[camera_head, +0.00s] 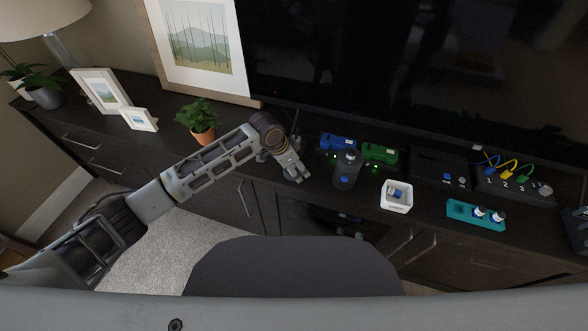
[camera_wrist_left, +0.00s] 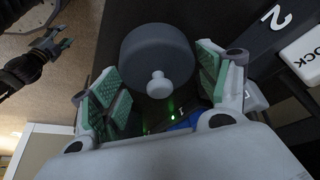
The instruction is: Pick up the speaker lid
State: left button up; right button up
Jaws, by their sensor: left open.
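The speaker (camera_head: 345,176) is a dark grey upright cylinder with a blue button, on the dark cabinet. Its lid (camera_head: 348,155) is a round grey top, seen small in the head view. In the left wrist view a dark grey round body (camera_wrist_left: 152,52) with a pale knob (camera_wrist_left: 158,84) shows ahead; I take it for the lid. My left gripper (camera_head: 297,172) is open and empty, left of the speaker and apart from it in the head view. In the wrist view its green-padded fingers stand either side of the knob. My right gripper (camera_wrist_left: 52,44) seems to show at the upper left, small.
Blue (camera_head: 338,143) and green (camera_head: 380,153) boxes stand behind the speaker. A white open box (camera_head: 396,205), a numbered cable panel (camera_head: 513,186) and a teal holder (camera_head: 468,214) lie to the right. A potted plant (camera_head: 203,137) stands left. The television (camera_head: 410,70) is behind.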

pick_arm(q)
jog(key=shift+f, duration=0.2)
pick_arm(e)
jog(key=shift+w+a+r, duration=0.1)
jog(key=shift+a, duration=0.05)
pick_arm(q)
jog(key=shift+c, duration=0.7)
jog(key=c, duration=0.4)
jog(key=shift+r, duration=0.25)
jog(key=shift+c, duration=0.2)
jog(key=shift+r, duration=0.65)
notch_tip(320, 180, up, 7)
jog(key=shift+d+f+p, duration=0.1)
jog(key=shift+p, duration=0.55)
jog(key=shift+r, duration=0.75)
pick_arm(e)
jog(key=shift+s+d+f, duration=0.25)
jog(key=shift+s+d, duration=0.2)
jog(key=shift+s, duration=0.35)
jog(key=shift+s+d+f, duration=0.2)
jog(key=shift+s+d, duration=0.25)
jog(key=shift+s, duration=0.35)
